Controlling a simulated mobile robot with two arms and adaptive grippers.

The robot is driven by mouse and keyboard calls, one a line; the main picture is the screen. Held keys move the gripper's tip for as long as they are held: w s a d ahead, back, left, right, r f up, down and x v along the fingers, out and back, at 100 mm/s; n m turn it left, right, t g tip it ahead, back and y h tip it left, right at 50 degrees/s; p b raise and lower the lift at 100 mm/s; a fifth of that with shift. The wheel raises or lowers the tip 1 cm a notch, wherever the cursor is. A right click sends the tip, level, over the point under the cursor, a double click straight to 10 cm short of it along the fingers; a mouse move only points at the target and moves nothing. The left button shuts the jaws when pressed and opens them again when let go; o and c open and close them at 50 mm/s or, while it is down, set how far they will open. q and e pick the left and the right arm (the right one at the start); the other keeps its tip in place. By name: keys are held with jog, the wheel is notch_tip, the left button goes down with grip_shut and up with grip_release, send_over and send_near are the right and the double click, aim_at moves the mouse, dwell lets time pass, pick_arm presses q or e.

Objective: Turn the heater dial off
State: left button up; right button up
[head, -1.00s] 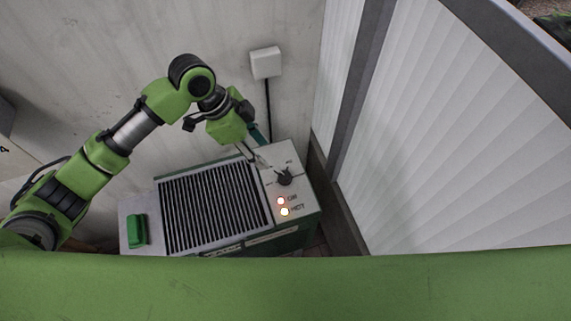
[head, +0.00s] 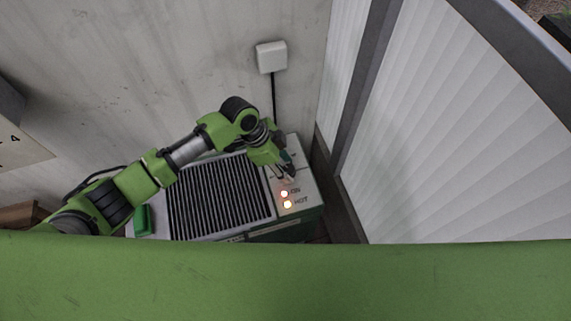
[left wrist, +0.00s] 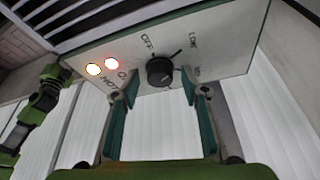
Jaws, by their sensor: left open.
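The heater dial (left wrist: 160,71) is a round black knob on the white control panel (left wrist: 225,42) of the heater. OFF and LOW show on the panel beside it in the left wrist view; I cannot tell for sure which mark it points at. My left gripper (left wrist: 160,88) is open, its teal fingers on either side of the dial; I cannot tell whether they touch it. In the head view my left gripper (head: 284,172) is over the panel and mostly hides the dial. The ON light (head: 284,193) and the HOT light (head: 287,204) are lit. My right gripper is not in view.
The heater's dark slatted grille (head: 218,200) lies left of the panel. A green handle (head: 142,220) is at its left end. A wall box (head: 271,57) with a cord is behind. A white pleated screen (head: 440,140) stands close on the right.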

pick_arm(q)
jog(key=c, duration=1.1)
jog(key=shift+r, duration=0.1)
jog(key=shift+s+r+n+p, duration=0.15)
jog(key=shift+n+p, duration=0.35)
jog(key=shift+p, duration=0.45)
jog(key=n+t+p, duration=0.1)
jog(key=n+p, duration=0.1)
jog(key=n+t+p, duration=0.1)
jog(key=n+p, duration=0.1)
jog(key=p, duration=0.1)
jog(key=n+y+p, duration=0.1)
jog(key=n+p, duration=0.1)
jog(key=p, duration=0.1)
jog(key=shift+s+d+r+n+t, duration=0.1)
jog(key=shift+s+d+n+t, duration=0.15)
jog(key=shift+n+t, duration=0.15)
jog(key=n+y+p, duration=0.1)
jog(key=n+p, duration=0.1)
jog(key=shift+d+n+t, duration=0.1)
jog(key=shift+n+t, duration=0.2)
jog(key=shift+n, duration=0.1)
jog(key=shift+f+n+p, duration=0.2)
jog(key=shift+n+p, duration=0.35)
jog(key=shift+n, duration=0.15)
jog(key=shift+t, duration=0.3)
